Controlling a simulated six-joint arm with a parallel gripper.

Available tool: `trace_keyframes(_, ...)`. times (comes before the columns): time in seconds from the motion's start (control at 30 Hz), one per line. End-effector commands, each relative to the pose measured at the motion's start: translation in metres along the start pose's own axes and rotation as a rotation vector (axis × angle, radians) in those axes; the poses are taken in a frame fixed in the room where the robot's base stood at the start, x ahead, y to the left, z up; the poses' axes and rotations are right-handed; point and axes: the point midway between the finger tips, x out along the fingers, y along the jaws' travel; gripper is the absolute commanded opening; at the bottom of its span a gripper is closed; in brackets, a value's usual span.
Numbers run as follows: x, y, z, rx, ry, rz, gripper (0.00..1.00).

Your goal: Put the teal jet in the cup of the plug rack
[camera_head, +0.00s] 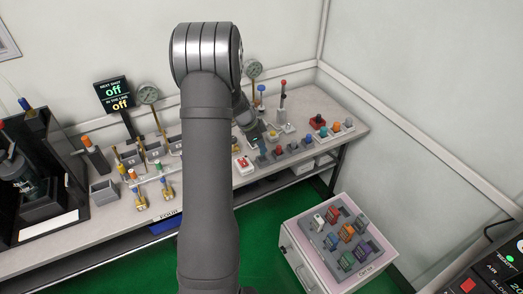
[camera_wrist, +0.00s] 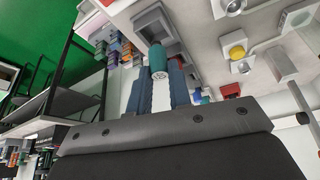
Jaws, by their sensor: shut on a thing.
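My gripper (camera_wrist: 158,74) shows in the wrist view as two blue-grey fingers shut on the teal jet (camera_wrist: 158,57), a short teal cylinder with a pale end facing the camera. In the head view my gripper (camera_head: 262,147) is small, over the bench beyond my arm; the jet cannot be made out there. In the wrist view a grey open-topped block (camera_wrist: 152,20) lies just beyond the jet; contact between them cannot be judged. Metal cups (camera_wrist: 299,17) stand on pale plates to the right. I cannot tell which cup belongs to the plug rack.
The bench (camera_head: 245,183) holds a row of grey blocks with coloured knobs (camera_head: 322,131), gauges (camera_head: 149,94), and a white box with red tops (camera_head: 243,165). A cart (camera_head: 315,262) at the lower right carries a grey tray of coloured blocks. My arm hides the bench's middle.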

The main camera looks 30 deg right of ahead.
Motion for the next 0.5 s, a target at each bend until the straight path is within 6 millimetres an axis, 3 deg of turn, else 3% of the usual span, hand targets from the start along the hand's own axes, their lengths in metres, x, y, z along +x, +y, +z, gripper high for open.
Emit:
trace_keyframes(0.2, 0.028, 0.001, 0.012, 0.0, -0.001, 0.003, 0.0)
trace_keyframes(0.5, 0.03, 0.001, 0.012, 0.0, -0.001, 0.001, 0.0)
